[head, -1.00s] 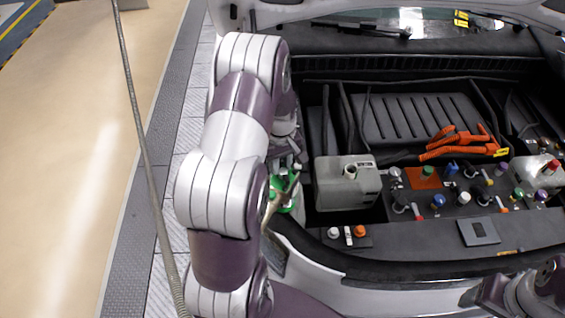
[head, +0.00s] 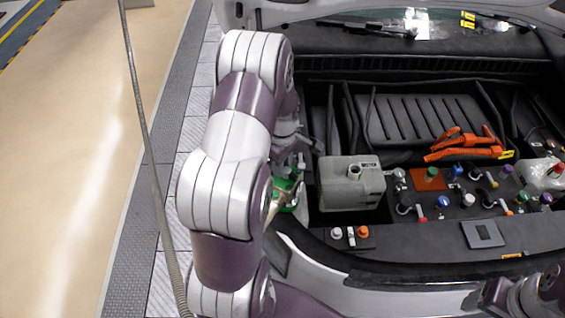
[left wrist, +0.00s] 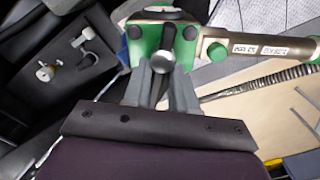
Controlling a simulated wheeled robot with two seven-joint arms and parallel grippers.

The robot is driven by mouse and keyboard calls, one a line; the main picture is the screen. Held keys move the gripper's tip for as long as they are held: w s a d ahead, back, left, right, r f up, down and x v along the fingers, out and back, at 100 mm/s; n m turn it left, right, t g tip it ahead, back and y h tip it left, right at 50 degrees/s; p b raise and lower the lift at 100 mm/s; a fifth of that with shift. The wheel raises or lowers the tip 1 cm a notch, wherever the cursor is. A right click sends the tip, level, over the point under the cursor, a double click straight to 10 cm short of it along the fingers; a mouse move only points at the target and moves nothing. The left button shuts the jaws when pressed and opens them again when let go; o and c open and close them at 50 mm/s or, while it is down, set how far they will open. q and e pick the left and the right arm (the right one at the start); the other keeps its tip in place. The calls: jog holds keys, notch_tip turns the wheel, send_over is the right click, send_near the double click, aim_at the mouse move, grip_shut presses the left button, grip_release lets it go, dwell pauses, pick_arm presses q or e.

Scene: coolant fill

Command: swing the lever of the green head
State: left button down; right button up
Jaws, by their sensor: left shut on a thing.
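The green head (head: 284,190) is partly hidden behind my left arm in the head view, left of the coolant tank. In the left wrist view the green head (left wrist: 150,38) fills the top middle, with a pale metal bar bearing white labels running right from it. My left gripper (left wrist: 160,72) is at its near side, its grey fingers shut on a short metal lever (left wrist: 161,62) with a round end. My right gripper (head: 484,296) is partly visible at the lower right, well away from the green head; its jaws are unclear.
The whitish coolant tank (head: 350,186) stands just right of the green head. A panel with several coloured caps and knobs (head: 465,195) lies farther right, with orange cables (head: 465,145) behind it. A grey hose (head: 145,140) hangs at the left over open floor.

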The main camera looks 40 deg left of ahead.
pick_arm(q)
jog(key=shift+w+r, duration=0.1)
jog(key=shift+r, duration=0.05)
jog(key=c, duration=0.9)
grip_release()
jog(key=shift+r, duration=0.25)
notch_tip(320, 180, up, 12)
jog(key=shift+r+b, duration=0.1)
jog(key=shift+b, duration=1.05)
